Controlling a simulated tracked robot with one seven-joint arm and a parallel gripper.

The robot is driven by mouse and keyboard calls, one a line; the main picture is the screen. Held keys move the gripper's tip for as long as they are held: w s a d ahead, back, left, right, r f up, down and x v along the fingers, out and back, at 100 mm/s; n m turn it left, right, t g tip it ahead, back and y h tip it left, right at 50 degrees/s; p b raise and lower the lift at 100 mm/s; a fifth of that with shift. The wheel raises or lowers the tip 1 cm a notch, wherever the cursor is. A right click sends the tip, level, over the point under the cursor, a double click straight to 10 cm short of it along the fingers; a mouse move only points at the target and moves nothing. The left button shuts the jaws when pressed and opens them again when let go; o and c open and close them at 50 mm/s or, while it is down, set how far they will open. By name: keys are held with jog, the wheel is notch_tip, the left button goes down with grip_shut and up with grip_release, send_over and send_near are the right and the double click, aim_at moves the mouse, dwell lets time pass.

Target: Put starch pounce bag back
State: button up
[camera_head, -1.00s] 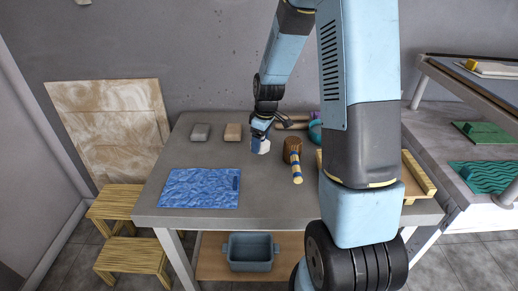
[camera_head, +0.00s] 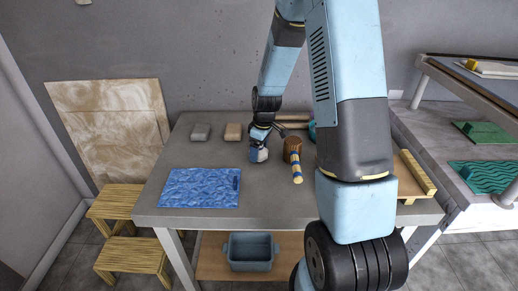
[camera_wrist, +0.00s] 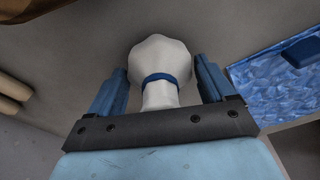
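The starch pounce bag is a white, rounded bundle with a blue band around its neck (camera_wrist: 160,55). In the head view the bag (camera_head: 262,157) shows as a small white shape under my gripper (camera_head: 258,153), low at the table top. I cannot tell whether its base touches the table.
A brown mallet-like tool with a striped handle (camera_head: 296,168) lies close to the right. A blue patterned sheet (camera_head: 200,188) lies front left on the grey table (camera_head: 275,200). Grey (camera_head: 201,132) and tan (camera_head: 233,132) blocks stand behind left. Table between is clear.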

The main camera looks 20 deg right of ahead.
jog(key=shift+o, duration=1.4)
jog(key=r, duration=0.8)
jog(key=s+d+r, duration=0.1)
jog(key=r, duration=0.3)
jog(key=shift+r, duration=0.15)
jog(key=s+a+r+m+t+h, duration=0.15)
jog(key=s+r+m, duration=0.35)
jog(key=s+r, duration=0.9)
jog(key=s+r+m+t, duration=0.3)
jog(key=s+r, duration=0.3)
jog(key=s, duration=0.7)
jog(key=shift+s+d+r+m, duration=0.15)
jog(key=shift+d+r+m, duration=0.15)
jog(key=shift+m, duration=0.5)
jog(key=shift+y, duration=0.25)
